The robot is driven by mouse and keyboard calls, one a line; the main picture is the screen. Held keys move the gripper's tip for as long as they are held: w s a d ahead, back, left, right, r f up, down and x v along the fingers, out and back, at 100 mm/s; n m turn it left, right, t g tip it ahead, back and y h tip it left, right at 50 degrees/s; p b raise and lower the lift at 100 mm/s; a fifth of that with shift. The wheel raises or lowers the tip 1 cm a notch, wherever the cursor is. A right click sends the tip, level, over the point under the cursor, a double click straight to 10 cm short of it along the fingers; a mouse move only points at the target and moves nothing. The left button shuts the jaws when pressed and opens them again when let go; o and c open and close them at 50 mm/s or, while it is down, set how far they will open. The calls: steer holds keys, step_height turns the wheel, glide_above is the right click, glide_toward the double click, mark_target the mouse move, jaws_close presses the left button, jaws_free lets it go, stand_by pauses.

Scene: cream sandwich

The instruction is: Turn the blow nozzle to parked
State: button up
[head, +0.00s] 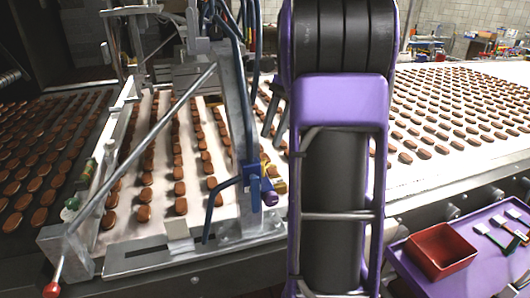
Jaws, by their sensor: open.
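A grey post (238,110) stands over the near end of the pale belt, with blue hoses running down to it. At its foot is a blue fitting with a bent blue handle (222,186), beside a small brass and purple piece (270,197); this looks like the blow nozzle. I cannot tell its exact setting. Two grey prongs (274,117) show just left of my purple arm and look like the fingers of my gripper. They are apart with nothing seen between them, above and behind the nozzle fitting. My arm hides the rest of the gripper.
Rows of brown biscuits lie on the pale belt (430,172) and on a dark belt at left. A metal rod with a red knob (52,290) slants across the left guide rail. A red bin (440,250) and several brushes sit on a purple tray at lower right.

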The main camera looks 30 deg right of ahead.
mark_target(262, 160)
steer(key=x, duration=0.5)
steer(key=shift+a+f+b, duration=0.15)
steer(key=shift+f+b, duration=0.2)
steer(key=shift+b, duration=0.05)
jaws_close()
